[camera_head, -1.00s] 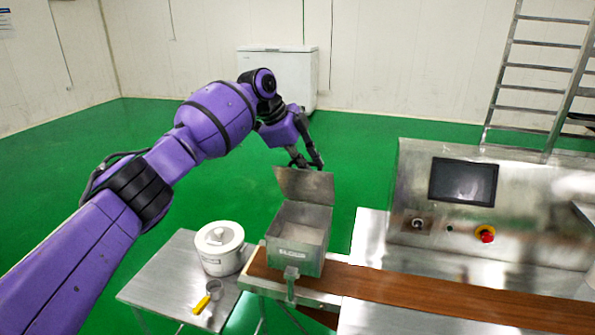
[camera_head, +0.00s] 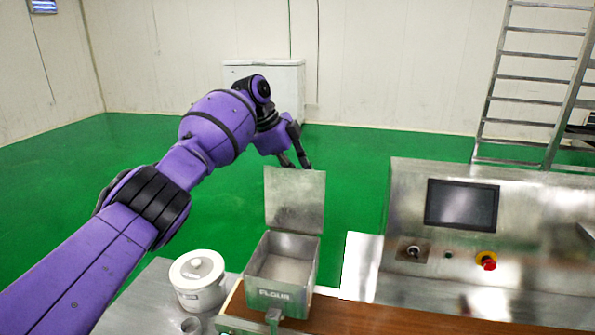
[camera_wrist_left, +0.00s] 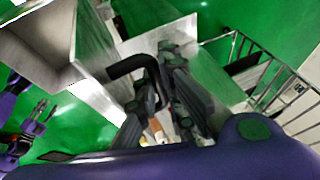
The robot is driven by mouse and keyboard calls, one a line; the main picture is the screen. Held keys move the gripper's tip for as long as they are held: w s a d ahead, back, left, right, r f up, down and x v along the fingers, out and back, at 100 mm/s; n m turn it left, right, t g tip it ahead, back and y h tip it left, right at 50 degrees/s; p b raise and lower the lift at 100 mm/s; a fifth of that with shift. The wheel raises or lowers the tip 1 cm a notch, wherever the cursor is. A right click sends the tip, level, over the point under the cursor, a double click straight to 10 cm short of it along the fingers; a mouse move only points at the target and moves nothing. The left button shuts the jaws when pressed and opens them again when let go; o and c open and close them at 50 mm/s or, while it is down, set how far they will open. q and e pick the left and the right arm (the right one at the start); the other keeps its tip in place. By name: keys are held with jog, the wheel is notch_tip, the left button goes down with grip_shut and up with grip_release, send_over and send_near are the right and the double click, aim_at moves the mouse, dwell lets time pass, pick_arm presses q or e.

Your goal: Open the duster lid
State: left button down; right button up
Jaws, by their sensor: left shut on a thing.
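The duster (camera_head: 285,265) is a grey metal box marked FLOUR, with pale powder inside. Its lid (camera_head: 295,205) stands up at the back edge, near upright, so the box is open. My left gripper (camera_head: 294,158) is behind the lid's top edge. In the left wrist view its fingers (camera_wrist_left: 165,80) are shut on a dark bent handle (camera_wrist_left: 125,65) by the lid's plate. The handle is hidden in the head view. What seems to be my right gripper (camera_wrist_left: 42,112) shows small at the left wrist view's left edge, its fingers apart and empty.
The duster sits at the left end of a brown conveyor belt (camera_head: 360,318). A white lidded pot (camera_head: 198,285) stands on a metal table to its left. A machine panel with a screen (camera_head: 462,204) and a red button (camera_head: 487,261) is at right. Green floor lies behind.

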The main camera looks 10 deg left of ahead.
jog(key=shift+w, duration=0.35)
jog(key=shift+s+f, duration=0.25)
jog(key=shift+s, duration=0.3)
jog(key=shift+w, duration=0.2)
dwell(0.3)
